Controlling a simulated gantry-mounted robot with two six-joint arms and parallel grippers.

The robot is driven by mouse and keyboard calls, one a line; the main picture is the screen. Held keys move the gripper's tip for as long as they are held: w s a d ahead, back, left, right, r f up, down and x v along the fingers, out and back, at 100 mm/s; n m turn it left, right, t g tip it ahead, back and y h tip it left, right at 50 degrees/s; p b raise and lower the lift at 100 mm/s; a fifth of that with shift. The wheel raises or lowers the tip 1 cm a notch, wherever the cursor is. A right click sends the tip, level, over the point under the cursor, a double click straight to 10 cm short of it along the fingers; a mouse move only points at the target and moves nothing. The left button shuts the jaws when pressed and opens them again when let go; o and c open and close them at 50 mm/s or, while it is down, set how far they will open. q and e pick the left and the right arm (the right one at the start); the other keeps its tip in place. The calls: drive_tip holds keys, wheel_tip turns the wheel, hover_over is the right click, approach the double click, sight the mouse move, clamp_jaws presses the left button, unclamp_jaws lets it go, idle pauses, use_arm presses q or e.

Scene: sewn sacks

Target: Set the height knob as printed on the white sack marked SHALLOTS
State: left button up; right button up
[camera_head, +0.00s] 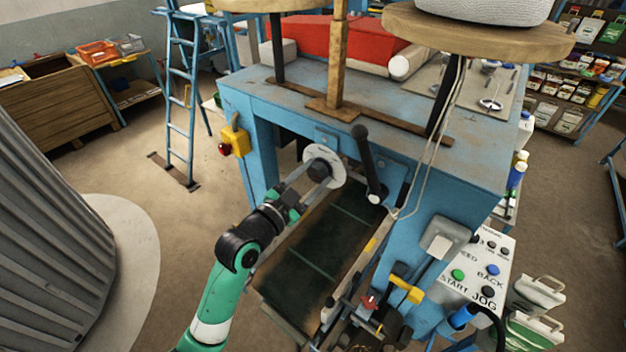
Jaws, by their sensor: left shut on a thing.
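A round white dial plate (336,160) sits on the front of the blue machine, with a dark knob at its middle that I take for the height knob (321,171). My left gripper (312,174) reaches up to it from the lower left and is shut on this knob. The fingers partly cover the knob and dial, and no dial marks can be read. No sack with a readable SHALLOTS print shows. My right gripper is not in view.
A black-handled crank lever (366,160) stands just right of the dial. A dark conveyor belt (318,255) runs below. A button panel (478,275) reading START, BACK and JOG is at the right. A yellow box with a red button (235,140) hangs at the left.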

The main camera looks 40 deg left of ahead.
use_arm(q)
drive_tip(key=m+b, duration=0.2)
drive_tip(key=m, duration=0.3)
drive_tip(key=shift+f+m, duration=0.1)
drive_tip(key=shift+m, duration=0.3)
idle(0.4)
drive_tip(key=o, duration=1.4)
drive_tip(key=s, duration=0.3)
drive_tip(key=s+d, duration=0.1)
drive_tip(key=s, duration=0.3)
drive_tip(key=s+d, duration=0.1)
drive_tip(key=s, duration=0.3)
drive_tip(key=shift+s+f, duration=0.1)
drive_tip(key=shift+s, duration=0.15)
